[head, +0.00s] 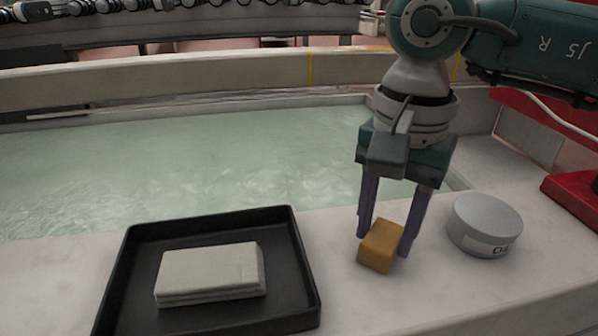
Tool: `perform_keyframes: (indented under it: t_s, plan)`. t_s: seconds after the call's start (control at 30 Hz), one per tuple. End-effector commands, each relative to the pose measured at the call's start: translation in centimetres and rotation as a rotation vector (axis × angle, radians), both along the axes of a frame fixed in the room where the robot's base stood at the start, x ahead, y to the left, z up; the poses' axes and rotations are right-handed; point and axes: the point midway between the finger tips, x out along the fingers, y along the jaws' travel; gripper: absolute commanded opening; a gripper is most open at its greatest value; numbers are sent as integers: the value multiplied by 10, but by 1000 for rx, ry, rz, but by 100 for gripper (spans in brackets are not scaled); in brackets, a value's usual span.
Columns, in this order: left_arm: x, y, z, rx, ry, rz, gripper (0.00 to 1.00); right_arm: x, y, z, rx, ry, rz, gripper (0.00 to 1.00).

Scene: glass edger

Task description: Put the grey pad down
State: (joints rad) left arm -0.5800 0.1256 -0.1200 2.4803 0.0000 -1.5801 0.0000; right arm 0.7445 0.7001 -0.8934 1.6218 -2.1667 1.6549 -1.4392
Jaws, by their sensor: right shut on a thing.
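My right gripper (385,244) points down over the pale counter, right of the tray. Its two purple fingers are shut on an orange-brown block (378,250). The block is at or just above the counter; I cannot tell whether it touches. A light grey, flat pad (210,273), looking like a folded or stacked slab, lies in the black tray (308,272). No gripper touches this grey pad. My left gripper is out of view.
A round grey tin (484,226) with a label stands on the counter (345,300) just right of my right gripper. Behind the counter is a basin of greenish water (200,160). A red object (572,198) is at the right edge. Counter between tray and block is clear.

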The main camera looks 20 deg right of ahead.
Motion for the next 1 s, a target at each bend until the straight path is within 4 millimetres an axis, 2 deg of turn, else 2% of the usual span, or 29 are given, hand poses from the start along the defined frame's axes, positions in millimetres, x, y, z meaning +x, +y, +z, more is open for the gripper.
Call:
perform_keyframes:
  t_s: [0.17,0.2,0.43,0.77,0.87,1.0]
  plan:
    - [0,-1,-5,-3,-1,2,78,0,0,-4,0,0,0,4]
    - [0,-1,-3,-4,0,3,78,0,0,-3,0,0,0,52]
    - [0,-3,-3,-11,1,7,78,0,0,-2,0,0,0,78]
    - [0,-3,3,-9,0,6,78,0,0,3,1,1,0,78]
    - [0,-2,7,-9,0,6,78,1,0,17,-1,-3,0,78]
    - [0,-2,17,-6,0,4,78,1,-1,50,0,-5,1,78]
